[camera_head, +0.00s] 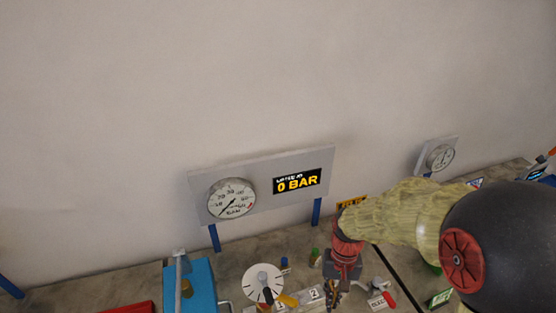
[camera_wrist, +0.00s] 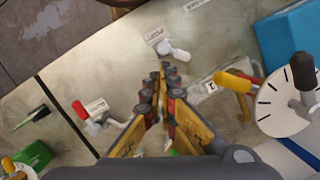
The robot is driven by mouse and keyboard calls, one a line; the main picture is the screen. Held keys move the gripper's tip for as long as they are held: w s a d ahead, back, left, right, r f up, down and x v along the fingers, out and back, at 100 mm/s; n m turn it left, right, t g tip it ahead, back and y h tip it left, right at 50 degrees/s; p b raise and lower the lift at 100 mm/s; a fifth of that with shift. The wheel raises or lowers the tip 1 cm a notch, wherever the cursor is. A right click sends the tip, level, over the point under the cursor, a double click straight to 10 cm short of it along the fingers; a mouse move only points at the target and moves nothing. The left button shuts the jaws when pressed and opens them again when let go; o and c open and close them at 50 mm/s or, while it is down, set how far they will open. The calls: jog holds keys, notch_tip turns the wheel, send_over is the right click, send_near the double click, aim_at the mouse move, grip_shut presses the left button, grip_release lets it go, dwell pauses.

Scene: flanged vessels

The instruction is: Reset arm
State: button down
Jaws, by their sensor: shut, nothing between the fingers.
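My gripper (camera_wrist: 168,72) is shut and empty in the wrist view, its yellow and dark fingers close together above the grey bench top. In the head view my gripper (camera_head: 333,294) hangs low at the right of centre, pointing down over the bench. My arm comes in from the right with a pale, rough-textured sleeve and a black joint with a red cap.
A gauge (camera_head: 232,198) and a "0 BAR" display (camera_head: 298,183) stand on a panel behind the bench. A white dial (camera_head: 263,283), a blue block (camera_head: 190,286) and a red-handled valve (camera_head: 388,297) are near my gripper. A second gauge (camera_head: 440,157) is far right.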

jog(key=s+d+r+n+t+b, duration=0.1)
jog(key=s+d+r+t+b, duration=0.3)
jog(key=b, duration=1.2)
jog(key=s+r+t, duration=0.3)
jog(key=s+t, duration=0.1)
jog(key=shift+s+h, duration=0.15)
jog(key=shift+h, duration=0.15)
jog(key=shift+r, duration=0.15)
dwell(0.3)
